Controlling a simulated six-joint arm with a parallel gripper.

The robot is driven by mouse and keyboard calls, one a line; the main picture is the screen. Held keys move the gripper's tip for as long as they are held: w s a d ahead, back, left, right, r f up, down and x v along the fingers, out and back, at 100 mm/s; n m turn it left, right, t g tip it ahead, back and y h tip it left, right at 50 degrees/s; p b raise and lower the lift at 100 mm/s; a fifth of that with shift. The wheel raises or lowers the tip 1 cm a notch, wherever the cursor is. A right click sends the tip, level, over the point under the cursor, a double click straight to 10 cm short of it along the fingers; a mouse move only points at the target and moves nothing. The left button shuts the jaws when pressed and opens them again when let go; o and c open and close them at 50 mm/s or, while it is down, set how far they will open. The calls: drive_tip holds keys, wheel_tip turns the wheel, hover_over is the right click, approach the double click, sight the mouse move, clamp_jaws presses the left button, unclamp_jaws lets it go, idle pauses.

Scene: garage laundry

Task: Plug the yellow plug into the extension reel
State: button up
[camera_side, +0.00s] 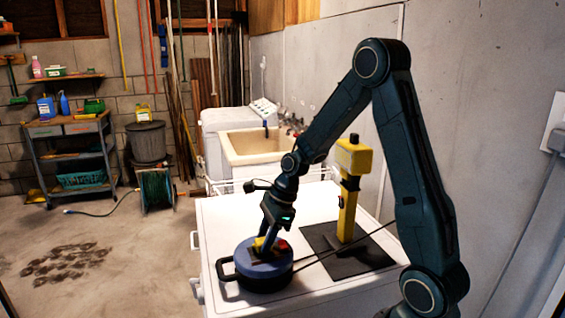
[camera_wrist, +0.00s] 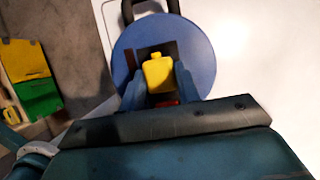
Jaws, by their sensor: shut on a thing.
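The extension reel (camera_side: 268,272) is a round blue drum with a black handle, standing on the white top. The wrist view shows its blue top face (camera_wrist: 196,40) with a dark square recess. The yellow plug (camera_wrist: 158,70) is between my gripper's two blue fingers, over that recess. In the side view the plug (camera_side: 259,243) is a small yellow patch at the fingertips. My gripper (camera_side: 264,246) points down at the reel's top and is shut on the plug; in the wrist view the gripper (camera_wrist: 160,82) hides part of the recess. I cannot tell how deep the plug sits.
A yellow post (camera_side: 348,195) stands on a black mat (camera_side: 375,258) right of the reel. A black cable (camera_side: 345,243) runs rightward from the reel area. The white top (camera_side: 225,215) is clear behind the reel. A sink (camera_side: 255,147) stands farther back.

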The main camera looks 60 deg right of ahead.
drive_tip(key=shift+f, duration=0.3)
drive_tip(key=o, duration=1)
drive_tip(key=shift+r, duration=0.15)
drive_tip(key=v, duration=1.3)
drive_tip(key=shift+s+d+r, duration=0.2)
drive_tip(key=s+a+r+n+h, duration=0.2)
drive_tip(key=s+a+r+n, duration=0.35)
drive_tip(key=a+n, duration=0.55)
drive_tip(key=s+a+n+t, duration=0.1)
drive_tip(key=s+n, duration=0.2)
drive_tip(key=n, duration=0.2)
drive_tip(key=s+a+n, duration=0.1)
drive_tip(key=s+n, duration=0.3)
drive_tip(key=n, duration=0.1)
drive_tip(key=s+a+n+t+h, duration=0.1)
drive_tip(key=s+n, duration=0.2)
drive_tip(key=n, duration=0.2)
drive_tip(key=shift+s+n+t, duration=0.3)
drive_tip(key=shift+s, duration=0.05)
